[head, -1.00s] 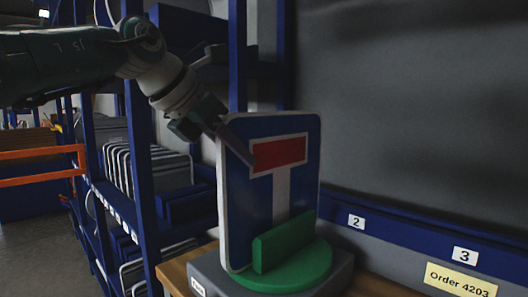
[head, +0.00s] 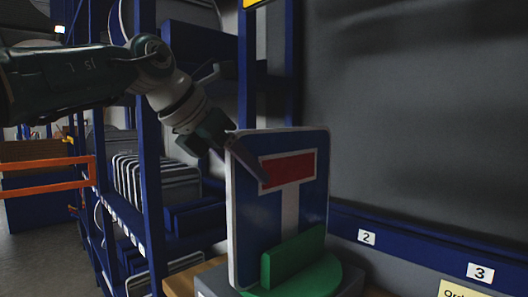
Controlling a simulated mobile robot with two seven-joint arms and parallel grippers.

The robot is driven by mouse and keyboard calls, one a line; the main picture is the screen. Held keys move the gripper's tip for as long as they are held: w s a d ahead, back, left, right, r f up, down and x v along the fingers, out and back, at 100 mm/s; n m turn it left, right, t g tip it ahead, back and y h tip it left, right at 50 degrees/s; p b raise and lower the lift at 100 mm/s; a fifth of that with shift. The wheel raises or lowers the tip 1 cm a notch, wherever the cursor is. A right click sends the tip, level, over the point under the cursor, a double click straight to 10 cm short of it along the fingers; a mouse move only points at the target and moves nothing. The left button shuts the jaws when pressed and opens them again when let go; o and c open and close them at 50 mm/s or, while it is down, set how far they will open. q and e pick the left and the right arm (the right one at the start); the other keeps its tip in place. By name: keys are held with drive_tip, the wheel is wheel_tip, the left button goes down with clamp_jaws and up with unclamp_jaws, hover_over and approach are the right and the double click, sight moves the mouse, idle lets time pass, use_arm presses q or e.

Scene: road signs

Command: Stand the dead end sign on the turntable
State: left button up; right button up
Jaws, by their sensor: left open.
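The dead end sign (head: 307,212), a blue square plate with a white stem and red bar, stands upright on the green turntable (head: 325,277). A green upright block (head: 294,256) on the turntable stands in front of its lower face. My left gripper (head: 246,156) is at the sign's upper left edge, with its jaws open. One finger lies across the front face near the red bar; the other is hidden, apparently behind the plate. I cannot tell whether the fingers touch the sign. My right gripper is not in view.
The turntable sits on a grey base at the bottom edge of the view. A blue rack (head: 148,150) with several stacked plates (head: 155,182) stands at left. A grey panel (head: 430,120) and a blue rail with labels 2 (head: 367,237) and 3 (head: 480,272) are at right.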

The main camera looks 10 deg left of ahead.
use_arm(q)
drive_tip(key=b+v, duration=0.1)
drive_tip(key=v, duration=0.8)
drive_tip(key=shift+s+r, duration=0.15)
drive_tip(key=shift+r, duration=0.1)
idle(2.0)
